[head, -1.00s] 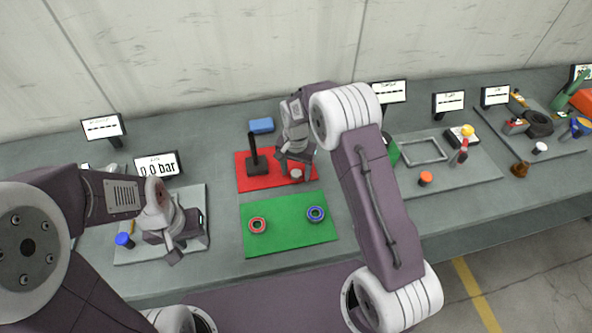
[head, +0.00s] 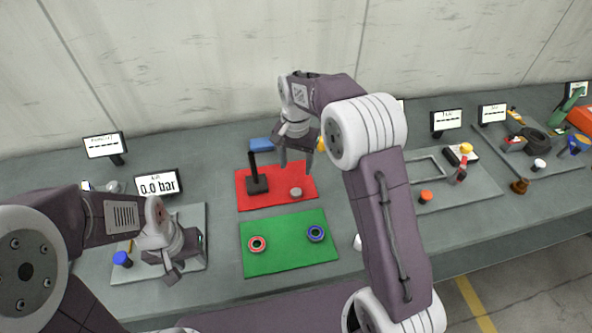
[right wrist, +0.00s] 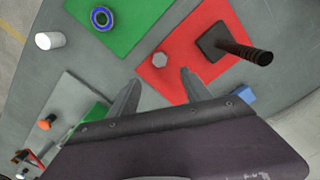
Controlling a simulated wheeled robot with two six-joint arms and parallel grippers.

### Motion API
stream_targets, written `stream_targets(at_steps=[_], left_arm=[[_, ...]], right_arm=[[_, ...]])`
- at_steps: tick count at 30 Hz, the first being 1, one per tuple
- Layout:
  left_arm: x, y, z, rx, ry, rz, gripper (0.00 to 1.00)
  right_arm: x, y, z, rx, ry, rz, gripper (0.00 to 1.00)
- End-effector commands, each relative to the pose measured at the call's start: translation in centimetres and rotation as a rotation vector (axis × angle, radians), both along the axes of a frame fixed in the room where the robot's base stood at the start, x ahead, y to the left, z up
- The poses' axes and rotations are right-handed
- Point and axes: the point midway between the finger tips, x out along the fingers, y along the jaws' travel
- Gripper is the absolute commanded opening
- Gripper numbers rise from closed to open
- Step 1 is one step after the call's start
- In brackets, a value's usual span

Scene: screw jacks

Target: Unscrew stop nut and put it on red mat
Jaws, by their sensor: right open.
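A grey stop nut (head: 296,192) lies on the red mat (head: 275,199), right of a black threaded post on a dark base (head: 257,183). In the right wrist view the nut (right wrist: 159,59) looks hexagonal and lies flat, apart from the post (right wrist: 243,50). My right gripper (head: 297,165) is open and empty, raised above the back right of the red mat. Its fingers (right wrist: 158,85) frame no object. My left gripper (head: 174,272) hangs over the grey plate at the left; its jaw gap is hard to make out.
A green mat (head: 285,262) in front holds a red ring (head: 257,244) and a blue ring (head: 316,233). A blue block (head: 262,144) lies behind the red mat. A display reading 0.0 bar (head: 158,186) stands at the left. Other stations fill the right side.

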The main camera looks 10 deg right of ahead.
Motion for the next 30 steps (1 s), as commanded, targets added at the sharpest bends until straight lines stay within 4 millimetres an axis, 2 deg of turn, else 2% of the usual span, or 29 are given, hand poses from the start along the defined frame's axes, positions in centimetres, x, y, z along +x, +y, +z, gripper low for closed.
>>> stream_targets(at_steps=[2,5,8,12,15,18,21,30], left_arm=[[0.0,0.0,0.0,0.0,0.0,0.0,0.39],[0.0,0.0,0.0,0.0,0.0,0.0,0.39],[0.0,0.0,0.0,0.0,0.0,0.0,0.39],[0.0,0.0,0.0,0.0,0.0,0.0,0.39],[0.0,0.0,0.0,0.0,0.0,0.0,0.39],[0.0,0.0,0.0,0.0,0.0,0.0,0.39],[0.0,0.0,0.0,0.0,0.0,0.0,0.39],[0.0,0.0,0.0,0.0,0.0,0.0,0.39]], right_arm=[[-0.2,-0.1,0.0,0.0,-0.001,0.007,0.57],[-2.3,-1.1,-0.2,0.005,-0.011,0.068,0.57],[-6.4,-2.7,-0.8,0.01,-0.038,0.188,0.57],[-13.3,-4.6,-2.3,0.005,-0.078,0.36,0.57],[-17.3,-5.4,-3.3,-0.003,-0.097,0.452,0.57],[-19.7,-5.8,-4.0,-0.01,-0.108,0.506,0.57],[-20.5,-5.9,-4.2,-0.012,-0.111,0.526,0.57],[-20.5,-5.9,-4.3,-0.011,-0.109,0.526,0.57]])
